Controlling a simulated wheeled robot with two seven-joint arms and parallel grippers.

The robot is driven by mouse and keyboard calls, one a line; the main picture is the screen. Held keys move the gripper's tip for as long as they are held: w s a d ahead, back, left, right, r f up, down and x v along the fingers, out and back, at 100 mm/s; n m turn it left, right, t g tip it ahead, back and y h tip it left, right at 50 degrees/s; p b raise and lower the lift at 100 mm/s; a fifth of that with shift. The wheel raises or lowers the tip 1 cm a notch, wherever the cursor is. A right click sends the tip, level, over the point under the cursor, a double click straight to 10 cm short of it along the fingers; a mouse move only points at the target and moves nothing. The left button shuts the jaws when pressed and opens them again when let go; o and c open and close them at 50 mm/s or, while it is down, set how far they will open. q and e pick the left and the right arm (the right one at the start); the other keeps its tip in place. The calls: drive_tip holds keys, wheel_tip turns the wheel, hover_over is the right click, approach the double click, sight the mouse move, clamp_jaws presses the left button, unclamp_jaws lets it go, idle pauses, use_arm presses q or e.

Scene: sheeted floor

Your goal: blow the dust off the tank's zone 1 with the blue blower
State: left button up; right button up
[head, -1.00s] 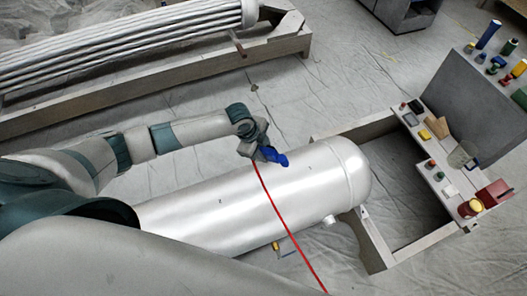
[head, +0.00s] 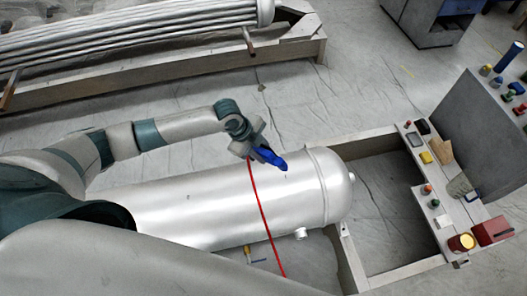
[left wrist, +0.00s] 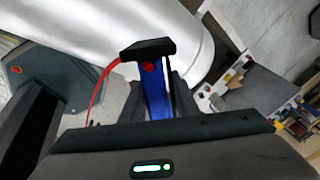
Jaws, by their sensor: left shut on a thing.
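The silver tank (head: 200,205) lies on its side across the middle of the head view, with its domed end to the right. My left gripper (head: 252,150) is above the tank's upper side, shut on the blue blower (head: 270,157). The blower's nozzle points right and slightly down over the tank. A red hose (head: 260,212) runs from the blower down across the tank. In the left wrist view the blue blower (left wrist: 154,92) sits between the fingers, with the tank (left wrist: 105,25) behind it. Dust and zone marks are too small to tell. My right gripper is not in view.
A wooden cradle (head: 393,268) frames the tank's right end. A ledge (head: 440,195) with several small items and a red box (head: 492,230) stands right. A tube bundle (head: 130,38) lies in another wooden frame at the back. A small yellow-handled tool (head: 248,252) lies on the floor sheet.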

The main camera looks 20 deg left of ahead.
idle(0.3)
use_arm(q)
drive_tip(key=b+x, duration=0.4)
drive_tip(key=shift+w+a+f, duration=0.15)
drive_tip(key=shift+a+f, duration=0.15)
drive_tip(key=shift+f, duration=0.1)
drive_tip(key=s+a, duration=0.6)
drive_tip(key=a, duration=0.3)
drive_tip(key=s+a+p, duration=0.1)
drive_tip(key=s+a, duration=0.5)
drive_tip(key=a, duration=0.3)
drive_tip(key=shift+p, duration=0.3)
drive_tip(key=shift+o, duration=0.3)
drive_tip(key=shift+f, duration=0.1)
